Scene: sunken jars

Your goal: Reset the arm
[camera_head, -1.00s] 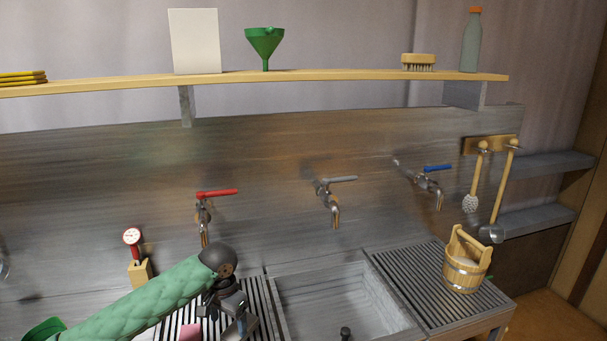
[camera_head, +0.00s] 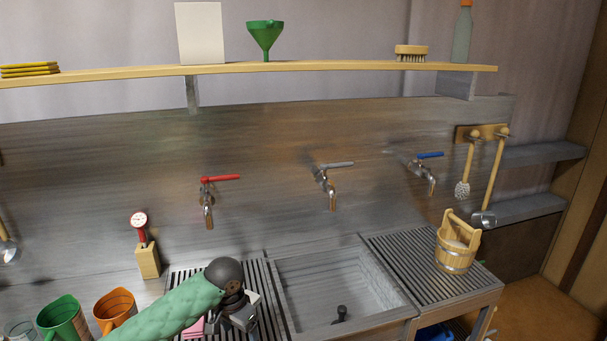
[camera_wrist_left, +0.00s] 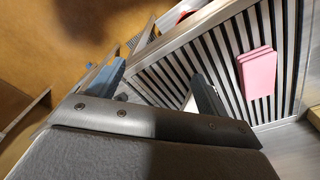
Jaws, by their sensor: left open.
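My left arm comes in from the lower left in a green padded sleeve. My left gripper (camera_head: 240,318) is over the left slatted drainboard (camera_head: 266,305), beside the sink, and its tips are partly hidden in the head view. In the left wrist view the gripper (camera_wrist_left: 158,85) shows two fingers spread apart with nothing between them. My right gripper is in neither view.
The sink (camera_head: 335,285) has a dark plug-like piece in it. A wooden bucket (camera_head: 457,247) stands on the right drainboard. A green mug (camera_head: 62,318) and an orange mug (camera_head: 115,308) stand near my sleeve. Taps with red, grey and blue levers stick out from the wall.

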